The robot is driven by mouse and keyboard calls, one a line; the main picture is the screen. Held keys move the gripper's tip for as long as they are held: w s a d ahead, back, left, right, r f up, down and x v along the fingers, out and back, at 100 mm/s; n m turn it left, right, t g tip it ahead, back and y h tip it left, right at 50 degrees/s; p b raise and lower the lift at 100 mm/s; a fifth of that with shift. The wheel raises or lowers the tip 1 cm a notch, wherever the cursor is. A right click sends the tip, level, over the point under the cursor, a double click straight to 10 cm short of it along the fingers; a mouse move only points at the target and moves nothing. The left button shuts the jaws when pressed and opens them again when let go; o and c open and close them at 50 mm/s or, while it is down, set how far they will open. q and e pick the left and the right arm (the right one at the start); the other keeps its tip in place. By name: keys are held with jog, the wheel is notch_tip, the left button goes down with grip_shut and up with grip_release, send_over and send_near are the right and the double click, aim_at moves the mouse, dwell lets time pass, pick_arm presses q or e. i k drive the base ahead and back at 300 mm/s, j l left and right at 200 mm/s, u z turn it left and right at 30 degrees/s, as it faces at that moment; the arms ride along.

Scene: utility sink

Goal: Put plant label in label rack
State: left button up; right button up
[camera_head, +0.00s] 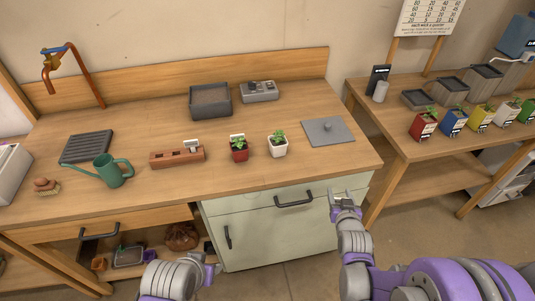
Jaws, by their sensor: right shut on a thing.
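The label rack (170,160) is a long reddish-brown block on the left bench. A white label (191,146) stands up at its right part. A red pot (239,155) with a green plant stands right of it, with a pale label (237,137) at its back. A white pot (278,149) with a plant is beside it. My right gripper (345,198) is in front of the bench's front edge, low and right of the pots. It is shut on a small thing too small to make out. My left gripper (213,263) is low before the cabinet; its fingers are unclear.
A green watering can (112,171) and a dark ribbed tray (86,147) are on the left. A dark basin (210,100) and a grey box (259,91) stand at the back. A grey plate (328,131) lies at the right. Cabinet handles (294,200) stick out in front.

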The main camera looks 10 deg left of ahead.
aim_at(162, 162)
jog(key=k+j, duration=0.15)
jog(key=j, duration=0.25)
jog(key=k+j, duration=0.2)
jog(key=j, duration=0.15)
jog(key=k+j, duration=0.15)
jog(key=j, duration=0.25)
jog(key=k+j, duration=0.15)
jog(key=j, duration=0.2)
